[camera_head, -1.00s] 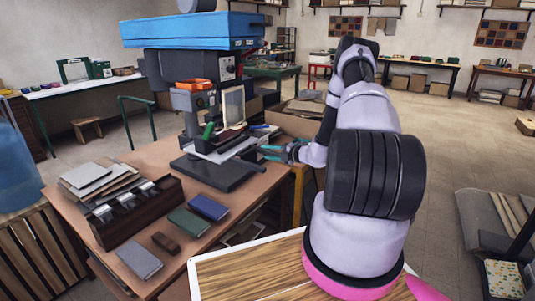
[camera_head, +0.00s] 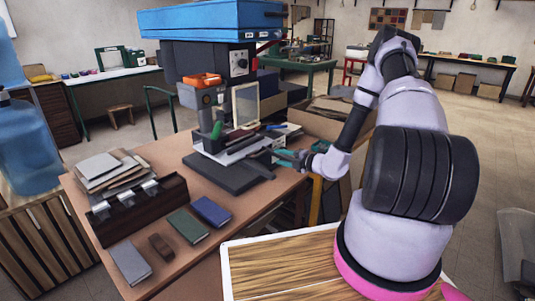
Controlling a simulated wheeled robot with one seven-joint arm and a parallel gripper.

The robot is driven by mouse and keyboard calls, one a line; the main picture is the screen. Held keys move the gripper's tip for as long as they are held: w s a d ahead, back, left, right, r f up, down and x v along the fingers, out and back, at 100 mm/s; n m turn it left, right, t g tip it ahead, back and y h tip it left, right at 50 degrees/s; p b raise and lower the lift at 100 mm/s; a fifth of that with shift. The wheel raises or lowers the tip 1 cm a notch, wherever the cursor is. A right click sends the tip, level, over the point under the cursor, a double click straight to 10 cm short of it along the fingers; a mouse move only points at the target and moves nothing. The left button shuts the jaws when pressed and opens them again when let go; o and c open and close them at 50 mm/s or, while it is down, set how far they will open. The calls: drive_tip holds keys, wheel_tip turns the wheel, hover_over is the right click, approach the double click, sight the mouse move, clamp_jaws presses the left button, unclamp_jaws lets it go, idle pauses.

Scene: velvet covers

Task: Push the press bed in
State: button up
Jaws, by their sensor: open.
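The press (camera_head: 208,98) stands at the back of the brown workbench, with an orange part and a green handle (camera_head: 217,130) on it. Its press bed (camera_head: 236,151), a pale flat plate with dark pieces on top, lies low at the front of the press, above a dark base plate (camera_head: 222,174). My gripper (camera_head: 283,157), with teal fingers, is open just to the right of the bed and base plate, pointing left. Whether the fingertips touch the bed cannot be told. My arm comes in from the right.
A dark rack (camera_head: 136,209), grey boards (camera_head: 108,168) and several small books (camera_head: 188,225) lie on the bench's front left. A blue box (camera_head: 210,22) sits atop the press. A cardboard box (camera_head: 322,122) is behind my gripper. A wood-topped, white-edged surface (camera_head: 285,265) is in front.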

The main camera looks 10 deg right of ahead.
sight(263, 153)
drive_tip(key=x, duration=0.9)
drive_tip(key=shift+w, duration=0.2)
drive_tip(key=shift+a, duration=0.1)
clamp_jaws()
idle(1.0)
